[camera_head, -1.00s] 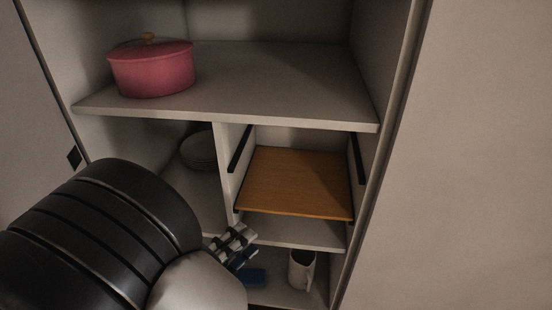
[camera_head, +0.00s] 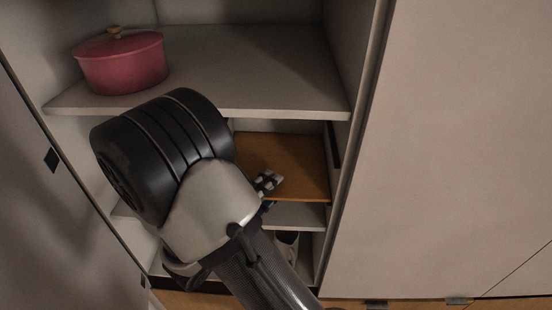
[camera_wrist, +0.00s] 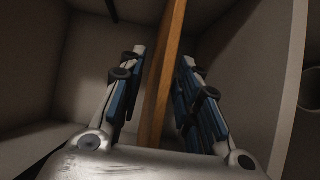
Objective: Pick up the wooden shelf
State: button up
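The wooden shelf (camera_head: 290,160) is a flat brown board lying in the right-hand compartment of the cabinet, below the long white shelf. My gripper (camera_head: 268,182) is at the shelf's front edge, and my arm hides the board's left part. In the wrist view the shelf (camera_wrist: 163,85) shows edge-on as a narrow brown strip between the two fingers of my gripper (camera_wrist: 163,57). The fingers stand apart, one on each side of the board, with a visible gap at least on the left side. The gripper is open.
A red pot (camera_head: 122,64) with a lid stands on the white upper shelf (camera_head: 230,85). A mug (camera_head: 287,246), partly hidden by my arm, is in the compartment below. The cabinet's side wall (camera_head: 352,140) is close on the right. A closed front panel (camera_head: 450,150) lies beyond it.

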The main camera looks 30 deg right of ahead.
jog(key=shift+x, duration=1)
jog(key=shift+a, duration=0.15)
jog(key=shift+c, duration=0.2)
grip_shut()
